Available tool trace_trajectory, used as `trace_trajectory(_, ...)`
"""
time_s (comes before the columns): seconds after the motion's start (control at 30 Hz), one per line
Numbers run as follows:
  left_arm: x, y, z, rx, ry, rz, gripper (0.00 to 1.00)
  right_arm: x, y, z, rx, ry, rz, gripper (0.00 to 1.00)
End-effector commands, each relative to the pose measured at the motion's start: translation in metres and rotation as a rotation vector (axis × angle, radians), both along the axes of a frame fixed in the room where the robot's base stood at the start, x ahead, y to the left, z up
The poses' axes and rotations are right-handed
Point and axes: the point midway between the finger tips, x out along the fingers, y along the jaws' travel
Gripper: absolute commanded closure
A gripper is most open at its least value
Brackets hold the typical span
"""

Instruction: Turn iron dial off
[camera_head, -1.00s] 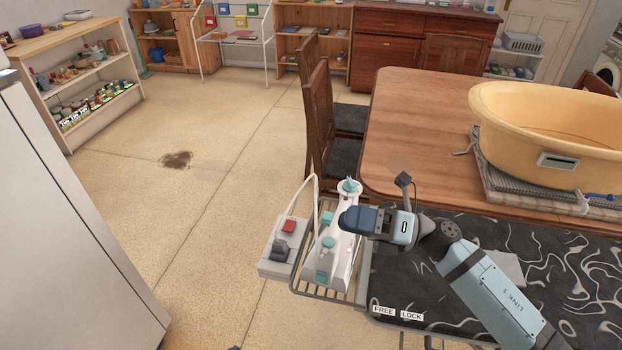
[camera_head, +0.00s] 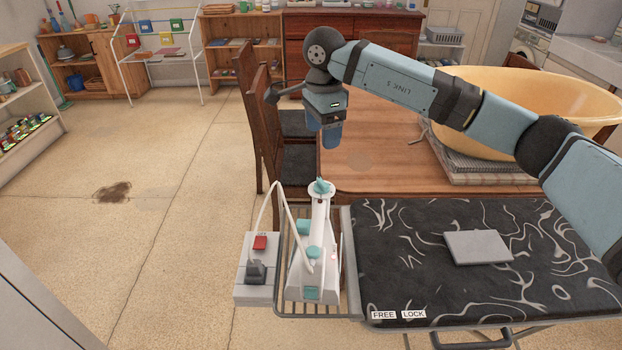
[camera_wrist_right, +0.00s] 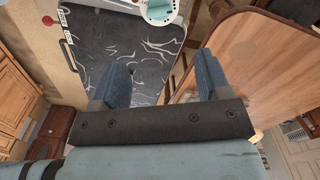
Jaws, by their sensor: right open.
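The white iron (camera_head: 325,225) with teal parts sits on a wire rack (camera_head: 345,290) at the left end of the ironing board. A round teal part (camera_head: 314,252), probably the dial, is on its body. A teal disc with a pale ring (camera_wrist_right: 159,9) is cut off by the top edge of the right wrist view. Its setting cannot be read. My right gripper (camera_head: 331,140) points down, above and behind the iron, apart from it. In the wrist view its blue fingers (camera_wrist_right: 163,80) are spread and empty. My left gripper is out of view.
A grey socket box (camera_head: 243,290) with a red switch and plug is left of the iron; the white cord loops up. The dark ironing board (camera_head: 400,260) holds a grey flat block (camera_head: 478,247). A wooden table (camera_head: 380,175) with a yellow tub (camera_head: 560,105) and chairs stand behind.

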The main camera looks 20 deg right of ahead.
Motion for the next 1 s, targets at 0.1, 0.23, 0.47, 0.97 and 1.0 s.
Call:
trace_trajectory(0.1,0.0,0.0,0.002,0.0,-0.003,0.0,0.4,-0.001,0.001,-0.022,0.001,0.004,0.0,0.3)
trace_trajectory(0.23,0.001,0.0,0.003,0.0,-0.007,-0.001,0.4,-0.002,0.001,-0.051,0.002,0.006,0.0,0.3)
trace_trajectory(0.47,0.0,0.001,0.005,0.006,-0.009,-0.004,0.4,-0.001,0.001,-0.097,0.004,0.005,0.001,0.3)
trace_trajectory(0.97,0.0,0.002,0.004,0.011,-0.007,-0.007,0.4,-0.001,0.002,-0.128,0.005,0.002,0.001,0.3)
trace_trajectory(1.0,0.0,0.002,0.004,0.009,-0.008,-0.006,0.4,-0.001,0.001,-0.128,0.005,0.002,0.001,0.3)
